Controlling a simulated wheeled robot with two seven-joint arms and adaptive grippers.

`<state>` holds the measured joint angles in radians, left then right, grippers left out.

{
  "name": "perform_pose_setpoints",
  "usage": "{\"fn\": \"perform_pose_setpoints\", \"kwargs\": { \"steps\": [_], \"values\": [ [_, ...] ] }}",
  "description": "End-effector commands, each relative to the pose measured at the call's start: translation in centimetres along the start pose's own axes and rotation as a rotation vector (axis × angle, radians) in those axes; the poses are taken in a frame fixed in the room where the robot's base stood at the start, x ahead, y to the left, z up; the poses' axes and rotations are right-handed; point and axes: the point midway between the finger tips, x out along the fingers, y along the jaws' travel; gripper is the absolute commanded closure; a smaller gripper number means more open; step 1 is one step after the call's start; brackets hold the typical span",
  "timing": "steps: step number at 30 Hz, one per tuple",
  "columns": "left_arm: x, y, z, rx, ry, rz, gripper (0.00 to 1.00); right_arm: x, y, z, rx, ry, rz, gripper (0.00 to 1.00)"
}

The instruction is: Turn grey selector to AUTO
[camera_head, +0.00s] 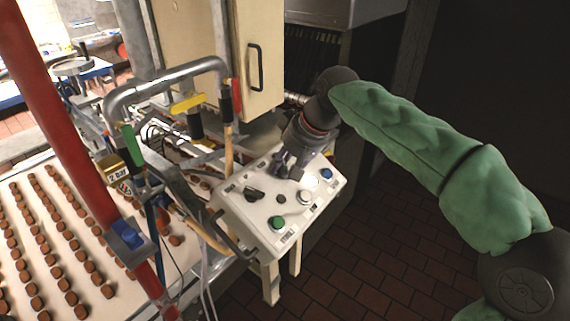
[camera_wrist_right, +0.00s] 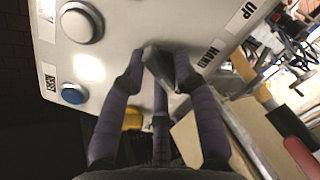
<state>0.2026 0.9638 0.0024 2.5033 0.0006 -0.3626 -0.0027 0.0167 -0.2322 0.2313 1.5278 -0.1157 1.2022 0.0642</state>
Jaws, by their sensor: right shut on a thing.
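The grey selector (camera_wrist_right: 157,68) sits on a pale control panel (camera_wrist_right: 118,28) and lies between the purple fingers of my right gripper (camera_wrist_right: 160,72), which is shut on it. In the wrist view its bar looks slanted. A HAND label is readable to its right; I can read no AUTO label. In the head view my right gripper (camera_head: 287,164) reaches down onto the far part of the panel (camera_head: 238,212) and mostly covers the selector. My left gripper is not in view.
The panel also carries a black selector (camera_head: 254,196), a green button (camera_head: 277,222), a white button (camera_head: 304,197) and a blue button (camera_head: 326,174). A conveyor (camera_head: 125,275) with rows of brown biscuits stands at left. A bent metal pipe (camera_head: 165,86) rises beside the panel.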

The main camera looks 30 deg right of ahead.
Motion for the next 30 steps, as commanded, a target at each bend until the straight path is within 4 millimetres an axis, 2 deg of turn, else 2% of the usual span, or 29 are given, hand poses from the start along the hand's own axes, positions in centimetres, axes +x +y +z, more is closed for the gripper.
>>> {"fn": "perform_pose_setpoints", "kwargs": {
  "steps": [9, 10, 11, 23, 26, 30],
  "values": [
    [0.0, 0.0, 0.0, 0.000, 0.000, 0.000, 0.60, -0.3, 0.2, -0.2, 0.005, 0.010, 0.004, 1.00],
    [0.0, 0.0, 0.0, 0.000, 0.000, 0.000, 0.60, -0.3, 0.2, -0.2, 0.005, 0.010, 0.004, 0.67],
    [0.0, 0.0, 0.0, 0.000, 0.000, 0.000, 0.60, -0.3, 0.2, -0.2, 0.005, 0.010, 0.004, 0.59],
    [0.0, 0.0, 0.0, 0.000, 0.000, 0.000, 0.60, -0.4, 0.1, -0.1, 0.002, 0.003, 0.001, 0.57],
    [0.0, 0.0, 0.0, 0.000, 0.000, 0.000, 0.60, -1.4, 0.1, -0.1, 0.002, 0.005, 0.001, 0.57],
    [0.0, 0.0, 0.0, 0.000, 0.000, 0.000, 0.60, -3.8, 0.1, -0.2, 0.003, 0.008, 0.001, 0.57]
  ]
}}
